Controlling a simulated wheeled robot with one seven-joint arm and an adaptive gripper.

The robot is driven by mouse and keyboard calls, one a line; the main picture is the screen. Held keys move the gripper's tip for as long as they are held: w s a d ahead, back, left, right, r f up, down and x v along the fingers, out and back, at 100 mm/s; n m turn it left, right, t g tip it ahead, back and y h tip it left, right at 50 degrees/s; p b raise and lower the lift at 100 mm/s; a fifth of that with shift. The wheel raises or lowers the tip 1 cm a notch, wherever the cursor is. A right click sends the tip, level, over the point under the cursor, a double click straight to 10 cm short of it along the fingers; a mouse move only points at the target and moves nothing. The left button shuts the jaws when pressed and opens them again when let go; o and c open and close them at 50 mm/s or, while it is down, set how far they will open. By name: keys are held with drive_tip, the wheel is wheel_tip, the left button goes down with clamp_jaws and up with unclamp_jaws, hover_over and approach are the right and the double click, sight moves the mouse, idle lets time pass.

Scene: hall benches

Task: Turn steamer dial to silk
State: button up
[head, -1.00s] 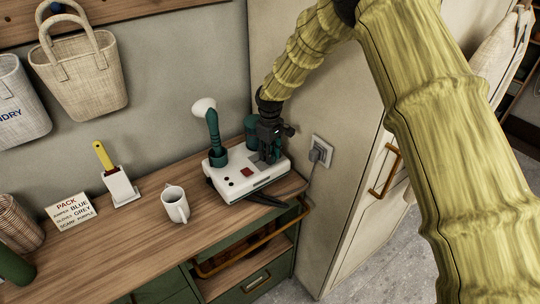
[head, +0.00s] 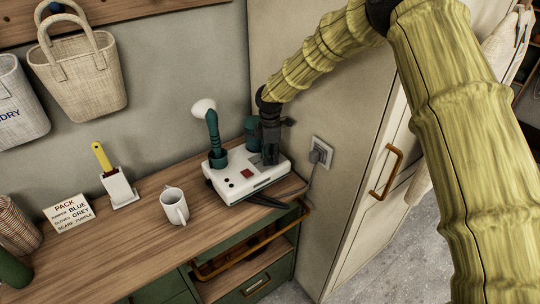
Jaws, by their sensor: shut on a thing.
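The white steamer base (head: 245,175) sits on the wooden bench top near its right end. A green steamer handle with a white head (head: 212,130) stands upright at its left, and a dark green tank (head: 251,127) is at its back. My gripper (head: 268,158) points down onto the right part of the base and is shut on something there. The dial is hidden behind my gripper, and its marks cannot be read.
A white mug (head: 174,206) stands left of the steamer. A PACK card (head: 70,213) and a yellow-handled brush in a holder (head: 117,182) are further left. A wall socket with a plug (head: 319,152) and a cabinet (head: 355,200) are close on the right.

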drive_tip(key=shift+w+r+n, duration=0.1)
drive_tip(key=shift+r+n, duration=0.05)
drive_tip(key=shift+n, duration=0.65)
drive_tip(key=o, duration=1)
drive_tip(key=shift+d, duration=0.1)
